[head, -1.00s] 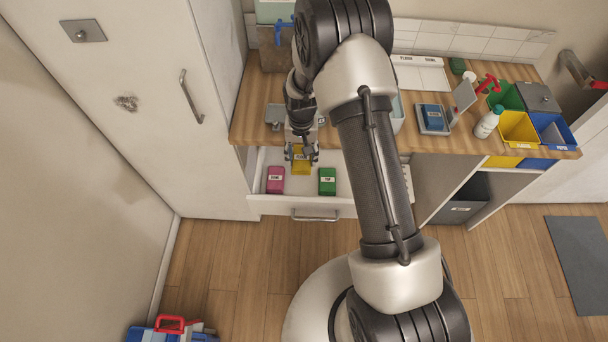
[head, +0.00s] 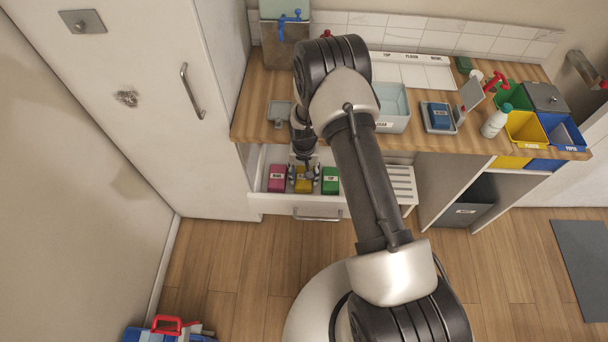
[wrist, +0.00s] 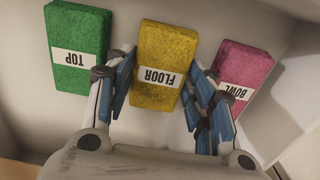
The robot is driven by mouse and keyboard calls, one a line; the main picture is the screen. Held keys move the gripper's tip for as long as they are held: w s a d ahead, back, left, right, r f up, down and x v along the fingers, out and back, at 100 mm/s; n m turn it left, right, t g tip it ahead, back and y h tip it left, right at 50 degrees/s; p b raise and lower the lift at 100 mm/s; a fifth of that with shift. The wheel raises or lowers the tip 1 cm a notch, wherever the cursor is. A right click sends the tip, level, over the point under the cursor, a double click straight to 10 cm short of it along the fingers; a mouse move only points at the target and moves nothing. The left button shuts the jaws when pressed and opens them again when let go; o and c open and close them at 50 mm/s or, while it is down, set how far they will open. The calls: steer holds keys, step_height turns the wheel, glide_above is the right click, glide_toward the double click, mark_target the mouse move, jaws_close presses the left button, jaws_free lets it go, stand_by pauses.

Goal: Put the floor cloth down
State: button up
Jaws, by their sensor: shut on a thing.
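The yellow floor cloth (head: 303,181), labelled FLOOR, is in the open drawer (head: 317,213), between a pink cloth (head: 277,178) and a green cloth (head: 330,181). My gripper (head: 304,176) reaches down into the drawer from above and is shut on the floor cloth. In the wrist view the gripper fingers (wrist: 160,92) lie along both sides of the yellow floor cloth (wrist: 164,50). The green cloth, labelled TOP (wrist: 79,45), and the pink cloth, labelled BOWL (wrist: 240,72), lie on either side. I cannot tell whether the floor cloth touches the drawer bottom.
The wooden counter (head: 262,98) stands above and behind the drawer. It bears a pale basin (head: 393,108), a blue cloth on a small tray (head: 438,116), a white bottle (head: 495,121) and coloured bins (head: 525,130). A tall white cabinet (head: 150,110) bounds the left side.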

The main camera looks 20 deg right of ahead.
steer(key=shift+f, duration=0.15)
steer(key=o, duration=1)
steer(key=shift+c, duration=0.2)
